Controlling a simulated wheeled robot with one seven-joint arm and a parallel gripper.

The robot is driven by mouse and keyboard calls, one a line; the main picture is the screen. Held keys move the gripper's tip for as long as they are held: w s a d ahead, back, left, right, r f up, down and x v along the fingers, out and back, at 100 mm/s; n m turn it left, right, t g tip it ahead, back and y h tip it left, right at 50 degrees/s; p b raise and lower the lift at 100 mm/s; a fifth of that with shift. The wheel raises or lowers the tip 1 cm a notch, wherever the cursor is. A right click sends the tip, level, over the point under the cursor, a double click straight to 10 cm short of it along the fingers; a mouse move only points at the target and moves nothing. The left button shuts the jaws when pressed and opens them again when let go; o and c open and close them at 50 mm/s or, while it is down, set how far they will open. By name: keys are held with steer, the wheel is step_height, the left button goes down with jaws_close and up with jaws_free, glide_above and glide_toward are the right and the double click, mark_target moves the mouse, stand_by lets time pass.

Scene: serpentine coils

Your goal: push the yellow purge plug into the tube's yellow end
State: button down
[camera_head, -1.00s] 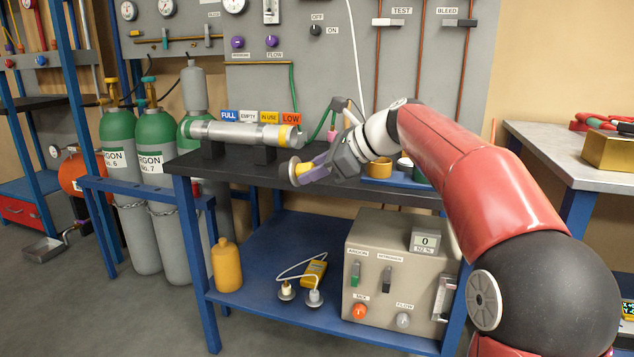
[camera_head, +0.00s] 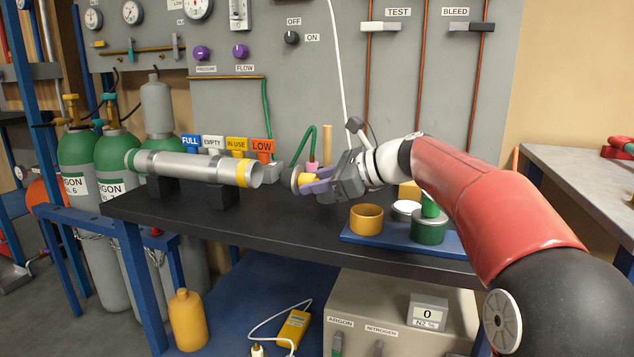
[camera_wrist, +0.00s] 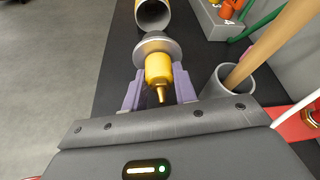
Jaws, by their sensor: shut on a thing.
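The metal tube (camera_head: 200,167) lies on dark supports on the black bench. Its yellow-banded end (camera_head: 244,172) faces right and is open, with a green band at the far left end. My gripper (camera_head: 316,184) is shut on the yellow purge plug (camera_head: 308,178), whose grey disc points left towards the tube's open end, with a gap between them. In the wrist view, the plug (camera_wrist: 158,69) sits between the purple fingers (camera_wrist: 158,90), its disc and dark front facing the tube's open mouth (camera_wrist: 153,14). The plug is apart from the tube.
A blue tray (camera_head: 385,242) with a yellow ring (camera_head: 366,218) and a green cap (camera_head: 428,228) is under my arm. Status tags (camera_head: 237,144) stand behind the tube. A holder with a wooden rod (camera_wrist: 230,84) is close to my gripper's right in the wrist view.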

mark_target(283, 173)
steer(key=shift+w+a, duration=0.25)
steer(key=shift+a, duration=0.5)
steer(key=shift+w+a, duration=0.3)
steer(key=shift+a, duration=0.45)
steer(key=shift+w+a, duration=0.25)
steer(key=shift+a, duration=0.5)
steer(key=shift+a+r+p, duration=0.1)
steer(key=shift+r+p, duration=0.1)
steer(key=shift+p, duration=0.3)
steer(key=shift+a, duration=0.2)
steer(key=shift+w+a+f+p, duration=0.1)
steer(key=shift+w+a+p, duration=0.2)
steer(key=shift+a, duration=0.25)
steer(key=shift+w+a+p, duration=0.15)
steer(key=shift+a+p, duration=0.25)
steer(key=shift+a, duration=0.1)
steer(key=shift+w+a+p, duration=0.15)
steer(key=shift+a+p, duration=0.2)
steer(key=shift+p, duration=0.05)
steer(key=shift+a, duration=0.25)
steer(key=c, duration=1)
jaws_free()
steer(key=shift+w, duration=0.1)
steer(key=shift+c, duration=0.2)
